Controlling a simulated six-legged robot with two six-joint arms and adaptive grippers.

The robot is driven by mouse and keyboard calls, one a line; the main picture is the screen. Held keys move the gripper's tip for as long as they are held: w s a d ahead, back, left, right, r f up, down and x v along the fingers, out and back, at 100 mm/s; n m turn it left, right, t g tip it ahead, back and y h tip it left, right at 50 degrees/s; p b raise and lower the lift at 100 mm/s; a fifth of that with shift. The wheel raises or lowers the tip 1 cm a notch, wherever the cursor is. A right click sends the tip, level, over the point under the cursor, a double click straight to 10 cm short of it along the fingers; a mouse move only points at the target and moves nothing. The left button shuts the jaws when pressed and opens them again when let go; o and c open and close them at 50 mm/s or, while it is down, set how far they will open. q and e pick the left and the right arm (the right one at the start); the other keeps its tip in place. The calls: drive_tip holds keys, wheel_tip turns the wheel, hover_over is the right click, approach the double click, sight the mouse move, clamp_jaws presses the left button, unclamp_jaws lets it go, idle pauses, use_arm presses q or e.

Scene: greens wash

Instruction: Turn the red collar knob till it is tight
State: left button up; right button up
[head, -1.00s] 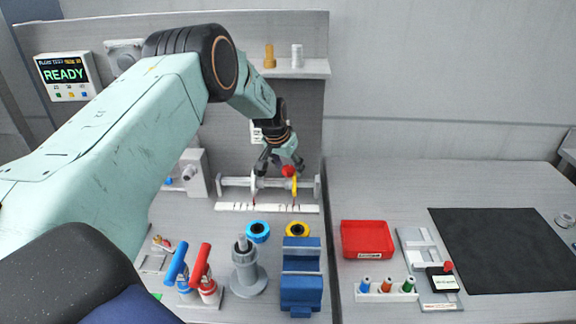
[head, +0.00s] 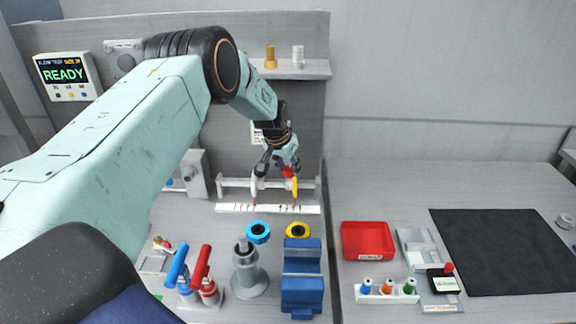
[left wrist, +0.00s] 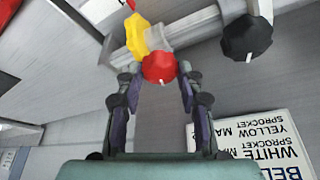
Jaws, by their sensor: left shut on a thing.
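The red collar knob (head: 288,172) sits on the grey rail at the back of the bench, beside a yellow pointer piece (head: 294,186). My left gripper (head: 276,168) reaches down to it from the left. In the left wrist view the red knob (left wrist: 159,67) is between the fingertips of my left gripper (left wrist: 157,80), which is shut on it. A pale mark shows on the knob's lower face. The yellow piece (left wrist: 137,36) is right behind the knob. Whether the collar is tight cannot be seen. My right gripper is not in view.
A black knob (left wrist: 246,37) is right of the red one in the left wrist view. A white marked strip (head: 268,208) lies below the rail. Blue (head: 258,232) and yellow (head: 297,230) rings, a blue block (head: 301,285) and a red tray (head: 367,241) stand in front.

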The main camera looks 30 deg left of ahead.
use_arm(q)
drive_tip(key=shift+n+p, duration=0.3)
drive_tip(key=shift+n, duration=0.1)
drive_tip(key=o, duration=1.2)
drive_tip(key=shift+c, duration=0.2)
drive_tip(key=shift+r, duration=0.1)
drive_tip(key=v, duration=1.2)
drive_tip(key=shift+w+d, duration=0.1)
drive_tip(key=shift+d, duration=0.1)
